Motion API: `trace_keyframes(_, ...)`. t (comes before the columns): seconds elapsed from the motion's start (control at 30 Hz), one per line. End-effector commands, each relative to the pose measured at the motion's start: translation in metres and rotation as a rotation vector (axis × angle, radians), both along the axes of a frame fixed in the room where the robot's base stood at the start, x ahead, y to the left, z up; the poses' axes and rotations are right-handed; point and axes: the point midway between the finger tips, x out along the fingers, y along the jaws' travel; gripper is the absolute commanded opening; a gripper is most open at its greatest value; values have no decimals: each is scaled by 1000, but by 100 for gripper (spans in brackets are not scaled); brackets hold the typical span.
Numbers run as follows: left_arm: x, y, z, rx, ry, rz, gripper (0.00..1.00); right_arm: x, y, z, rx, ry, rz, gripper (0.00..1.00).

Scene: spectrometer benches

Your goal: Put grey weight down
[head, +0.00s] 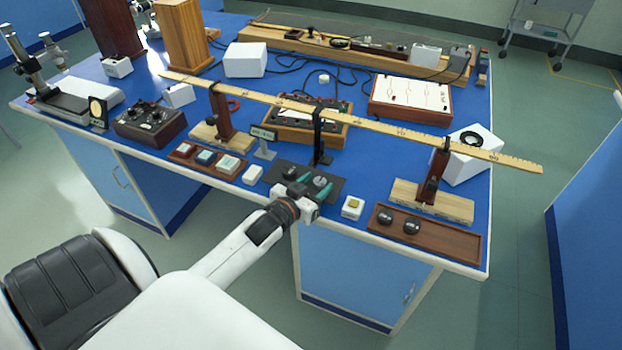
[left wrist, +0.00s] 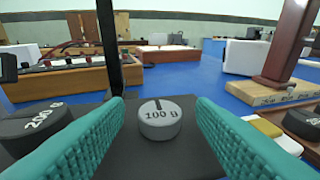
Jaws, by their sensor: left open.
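The grey weight (left wrist: 159,121), marked 100 g, sits upright on a black mat (left wrist: 150,162) in the left wrist view. It also shows in the head view (head: 320,181), on the same dark mat (head: 338,187) at the bench's front edge. My left gripper (left wrist: 160,104) is open, with its teal fingers on either side of the weight and a visible gap to each. In the head view the left gripper (head: 313,190) is low over the mat. My right gripper is not in view.
A dark 200 g weight (left wrist: 35,125) stands left of the fingers. A black post (head: 317,140) supporting a long ruler (head: 370,125) rises behind the mat. A wooden tray (head: 448,241) with dark weights and a small white block (head: 352,208) lie to the right.

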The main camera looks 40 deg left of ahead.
Motion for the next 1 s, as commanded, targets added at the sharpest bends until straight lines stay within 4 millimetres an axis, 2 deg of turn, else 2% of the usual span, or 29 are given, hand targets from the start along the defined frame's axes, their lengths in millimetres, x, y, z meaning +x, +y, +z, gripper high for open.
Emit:
trace_keyframes(0.17, -14, -1, 4, 0, 2, 0, 51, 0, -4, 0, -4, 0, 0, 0)
trace_keyframes(0.6, -97, -3, 20, -1, 3, 1, 51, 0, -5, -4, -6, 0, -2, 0)
trace_keyframes(0.8, -115, -4, 25, 0, 1, 1, 51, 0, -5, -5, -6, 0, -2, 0)
trace_keyframes(1.0, -118, -4, 27, 0, -1, 1, 51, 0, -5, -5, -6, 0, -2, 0)
